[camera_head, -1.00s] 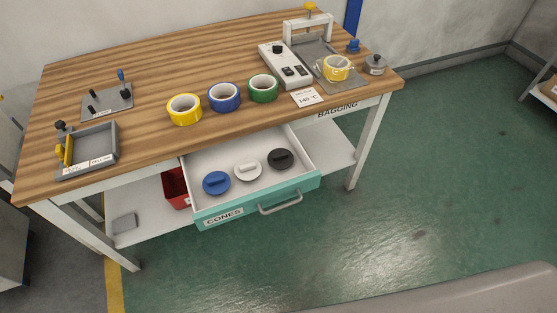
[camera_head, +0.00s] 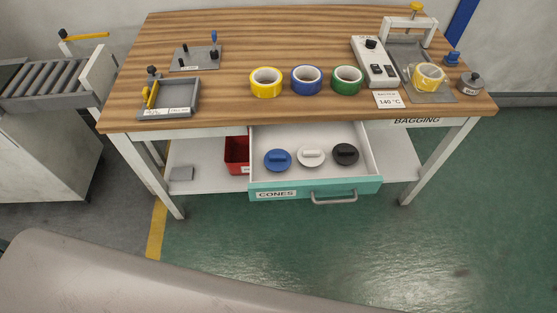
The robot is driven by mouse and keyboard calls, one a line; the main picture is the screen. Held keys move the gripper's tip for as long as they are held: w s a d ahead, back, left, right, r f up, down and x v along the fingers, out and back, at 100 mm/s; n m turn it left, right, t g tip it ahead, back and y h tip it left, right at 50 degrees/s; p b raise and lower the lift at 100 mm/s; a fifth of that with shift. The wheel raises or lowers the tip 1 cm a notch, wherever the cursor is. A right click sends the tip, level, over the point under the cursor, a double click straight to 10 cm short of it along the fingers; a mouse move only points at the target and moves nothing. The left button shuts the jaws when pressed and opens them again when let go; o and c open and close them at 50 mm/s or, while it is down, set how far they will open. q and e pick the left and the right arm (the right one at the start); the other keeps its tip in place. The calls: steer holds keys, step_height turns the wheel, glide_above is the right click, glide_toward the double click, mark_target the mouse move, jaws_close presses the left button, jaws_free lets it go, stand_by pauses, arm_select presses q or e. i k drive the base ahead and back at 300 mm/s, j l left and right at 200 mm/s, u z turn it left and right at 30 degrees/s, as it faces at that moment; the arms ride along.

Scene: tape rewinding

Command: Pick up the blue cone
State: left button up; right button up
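The blue cone (camera_head: 278,160) lies in the left part of the open drawer (camera_head: 262,187), which is labelled CONES. It looks like a round blue disc with a raised grip on top. A white cone (camera_head: 311,155) sits to its right, and a black cone (camera_head: 345,154) is farther right in the same drawer. Neither of my grippers is in view, so whether they are open or shut is hidden.
The wooden table (camera_head: 235,111) carries a yellow tape roll (camera_head: 266,82), a blue roll (camera_head: 307,80), a green roll (camera_head: 347,80) and a grey tray (camera_head: 168,98). A red bin (camera_head: 237,154) stands left of the drawer. Green floor in front is clear.

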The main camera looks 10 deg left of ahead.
mark_target(277, 160)
steer(key=k+l, duration=0.15)
steer(key=l, duration=0.2)
steer(key=k+l, duration=0.1)
steer(key=l, duration=0.25)
steer(key=k+l, duration=0.15)
steer(key=l, duration=0.15)
steer(key=k+l, duration=0.1)
steer(key=l, duration=0.25)
